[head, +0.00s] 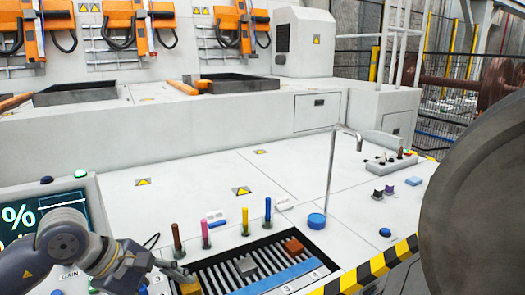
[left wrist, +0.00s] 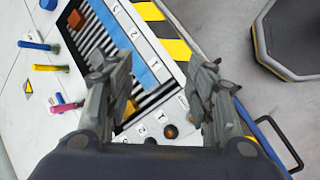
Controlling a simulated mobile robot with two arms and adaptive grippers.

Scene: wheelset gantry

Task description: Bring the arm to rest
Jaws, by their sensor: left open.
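My left arm comes in from the lower left in the head view, low over the panel by the screen (head: 52,215). My left gripper (head: 180,274) is at the near left end of the striped rack (head: 215,282). In the left wrist view the two fingers of the gripper (left wrist: 160,75) are spread apart, with nothing held between them. The striped rack (left wrist: 88,42) shows between and beyond the fingers. Part of the gripper is hidden in the head view by its own wrist. My right gripper is in neither view.
Several coloured pegs, one of them yellow (head: 245,221), stand along the rack's far side. A brown block (head: 294,246) lies on the rack. A thin metal post (head: 331,180) and blue button (head: 317,220) are right. A large dark wheel (head: 475,190) borders the right side.

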